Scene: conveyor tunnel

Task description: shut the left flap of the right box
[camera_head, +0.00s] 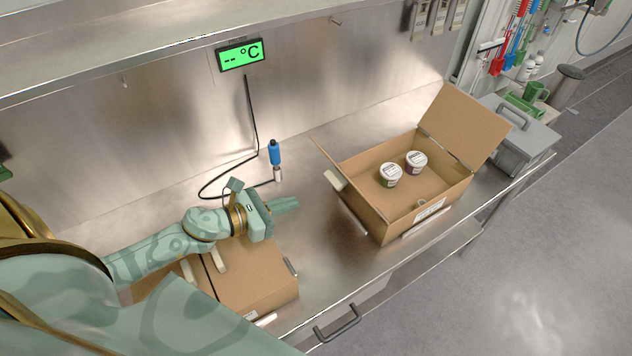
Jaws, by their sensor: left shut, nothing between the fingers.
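The right box (368,216) is an open brown cardboard box on the steel counter. Its left flap (324,158) stands up from the left wall and shows almost edge-on. Its right flap (466,128) is also raised, broad and leaning outward. Two white-lidded tubs (390,175) stand inside the box. My left gripper (297,203) is shut and empty, with its fingers pointing right, to the left of the box and apart from the left flap. My right gripper is not in view.
A second brown box (255,284) sits below my left arm. A blue-handled probe (275,154) with a black cable stands behind my gripper, below a green display (240,55). A grey lidded bin (515,137) is beyond the right box. The counter between the two boxes is clear.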

